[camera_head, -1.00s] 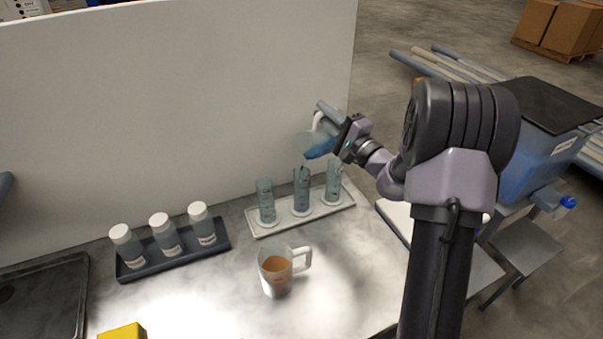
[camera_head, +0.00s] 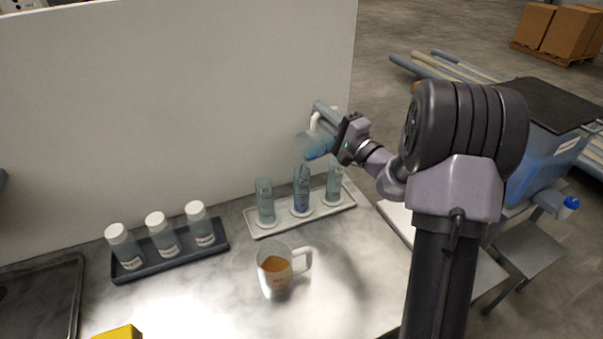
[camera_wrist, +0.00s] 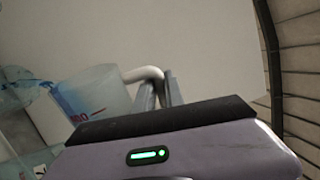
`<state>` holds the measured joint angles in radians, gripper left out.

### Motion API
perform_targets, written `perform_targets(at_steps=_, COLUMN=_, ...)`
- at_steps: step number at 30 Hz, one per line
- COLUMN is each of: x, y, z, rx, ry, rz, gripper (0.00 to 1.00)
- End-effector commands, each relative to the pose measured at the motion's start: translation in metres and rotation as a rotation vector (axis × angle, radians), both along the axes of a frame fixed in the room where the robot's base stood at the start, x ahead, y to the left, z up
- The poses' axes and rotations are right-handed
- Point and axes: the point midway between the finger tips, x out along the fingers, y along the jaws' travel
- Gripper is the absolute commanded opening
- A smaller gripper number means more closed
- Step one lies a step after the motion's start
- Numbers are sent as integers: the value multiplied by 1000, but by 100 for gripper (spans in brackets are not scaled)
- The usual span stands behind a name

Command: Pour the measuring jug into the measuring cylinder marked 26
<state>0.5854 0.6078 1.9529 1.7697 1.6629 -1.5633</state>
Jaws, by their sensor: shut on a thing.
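My gripper (camera_head: 335,118) is shut on the white handle of a clear measuring jug (camera_head: 318,143) with blue liquid in it. The jug is held tilted above the tray of cylinders; it also shows in the wrist view (camera_wrist: 92,92), its mouth toward the left. Three clear measuring cylinders stand upright in a row below it: left (camera_head: 265,203), middle (camera_head: 301,193) and right (camera_head: 334,186). Blue liquid shows in the middle one, under the jug's mouth. The number markings are too small to read, so I cannot tell which is 26.
The cylinders stand on a white tray (camera_head: 262,232). A second jug (camera_head: 273,276) with orange-brown liquid stands in front. Several white-capped bottles sit in a dark rack (camera_head: 140,272) at left. A pale wall panel (camera_head: 180,100) rises behind; a yellow object (camera_head: 118,333) lies at the front.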

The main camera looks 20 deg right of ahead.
Motion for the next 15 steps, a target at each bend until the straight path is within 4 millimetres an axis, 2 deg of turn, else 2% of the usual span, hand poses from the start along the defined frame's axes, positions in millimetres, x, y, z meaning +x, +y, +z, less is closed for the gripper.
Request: perform_targets(at_steps=15, x=-2, y=5, z=-1, rx=-39, ry=-13, rz=0, gripper=0)
